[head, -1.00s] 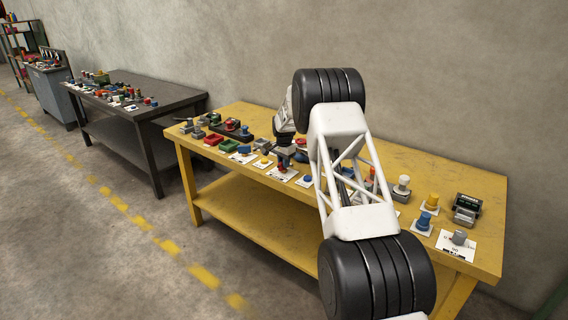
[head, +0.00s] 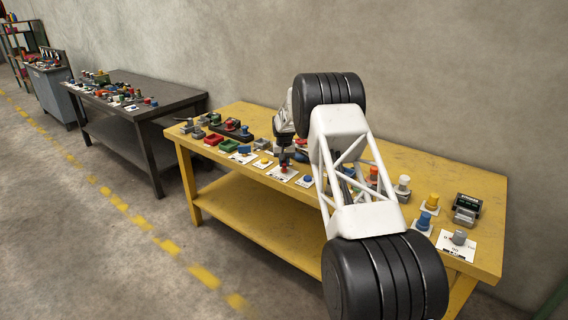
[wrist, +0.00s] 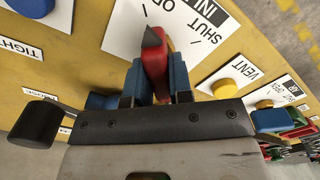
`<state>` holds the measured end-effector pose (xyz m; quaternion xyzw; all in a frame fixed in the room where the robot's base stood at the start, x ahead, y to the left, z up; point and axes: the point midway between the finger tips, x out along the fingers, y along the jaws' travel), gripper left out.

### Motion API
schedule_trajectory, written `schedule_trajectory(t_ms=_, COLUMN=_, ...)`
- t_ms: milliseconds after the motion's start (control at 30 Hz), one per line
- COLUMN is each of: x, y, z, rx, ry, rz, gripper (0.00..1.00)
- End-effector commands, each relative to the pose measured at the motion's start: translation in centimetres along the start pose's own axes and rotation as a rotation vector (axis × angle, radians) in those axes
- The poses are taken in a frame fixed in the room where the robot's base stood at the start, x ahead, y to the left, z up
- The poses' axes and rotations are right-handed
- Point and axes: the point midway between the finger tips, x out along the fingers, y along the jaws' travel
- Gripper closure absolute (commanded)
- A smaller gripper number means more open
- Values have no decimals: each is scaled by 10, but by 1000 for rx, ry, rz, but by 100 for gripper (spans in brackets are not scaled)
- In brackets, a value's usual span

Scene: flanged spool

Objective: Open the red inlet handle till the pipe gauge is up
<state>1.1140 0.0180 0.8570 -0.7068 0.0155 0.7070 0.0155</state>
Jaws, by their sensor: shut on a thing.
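The red inlet handle (wrist: 154,58) stands on a white label card (wrist: 205,32) marked SHUT, OPEN and INL in the wrist view. Its dark pointed tip faces up in that picture, near the word OPEN. My gripper (wrist: 155,84) has its two blue-padded fingers on either side of the red handle and is shut on it. In the head view my gripper (head: 285,156) is down at the red handle (head: 284,169) on the yellow table. I cannot make out which device is the pipe gauge, nor any reading.
A yellow VENT knob (wrist: 229,88) sits right of the handle in the wrist view. A blue knob (wrist: 32,6) is at upper left and a black-knobbed lever (wrist: 40,124) at left. The yellow table (head: 400,150) carries several other controls; its back strip is mostly clear.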

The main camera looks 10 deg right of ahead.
Motion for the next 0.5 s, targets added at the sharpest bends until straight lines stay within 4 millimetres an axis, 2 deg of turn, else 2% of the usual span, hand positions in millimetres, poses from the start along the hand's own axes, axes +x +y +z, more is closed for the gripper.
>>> schedule_trajectory(t_ms=500, x=0, y=-1, z=0, rx=-61, ry=-1, rz=0, gripper=100)
